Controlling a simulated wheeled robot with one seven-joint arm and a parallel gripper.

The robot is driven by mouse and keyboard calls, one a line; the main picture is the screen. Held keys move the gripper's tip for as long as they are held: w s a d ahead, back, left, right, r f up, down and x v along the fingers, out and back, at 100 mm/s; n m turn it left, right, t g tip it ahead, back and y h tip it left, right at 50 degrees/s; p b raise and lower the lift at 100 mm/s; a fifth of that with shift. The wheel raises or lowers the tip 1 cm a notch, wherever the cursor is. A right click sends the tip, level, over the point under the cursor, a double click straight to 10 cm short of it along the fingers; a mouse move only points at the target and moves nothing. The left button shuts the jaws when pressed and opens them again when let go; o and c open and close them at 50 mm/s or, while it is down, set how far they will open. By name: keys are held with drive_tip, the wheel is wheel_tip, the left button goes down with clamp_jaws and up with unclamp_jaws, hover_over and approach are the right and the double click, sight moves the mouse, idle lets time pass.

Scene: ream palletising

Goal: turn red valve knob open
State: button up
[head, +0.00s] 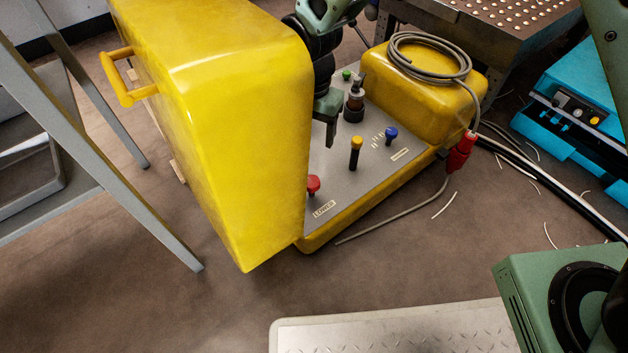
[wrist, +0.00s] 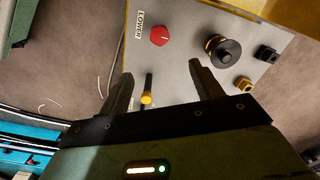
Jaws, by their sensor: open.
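The red knob (head: 313,184) sits at the near left of a grey control panel (head: 333,188), by a label reading LOWER. In the wrist view the red knob (wrist: 159,36) shows a small pale mark and lies beyond the fingertips, between their lines. My gripper (head: 330,138) hangs above the panel, apart from the red knob. In the wrist view my gripper (wrist: 161,69) is open, with nothing held between its fingers. The large yellow hood hides part of the panel's left side in the head view.
A yellow-topped lever (head: 356,145), a blue knob (head: 390,132) and a black knob (head: 354,100) stand on the panel. The yellow hood (head: 235,110) rises close left of my gripper. A coiled cable (head: 430,58) lies on a yellow housing. Open floor lies in front.

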sight(312, 180)
wheel_tip(312, 180, down, 17)
drive_tip(key=b, duration=0.9)
drive_tip(key=shift+r, duration=0.15)
drive_tip(key=shift+r, duration=0.1)
drive_tip(key=c, duration=1)
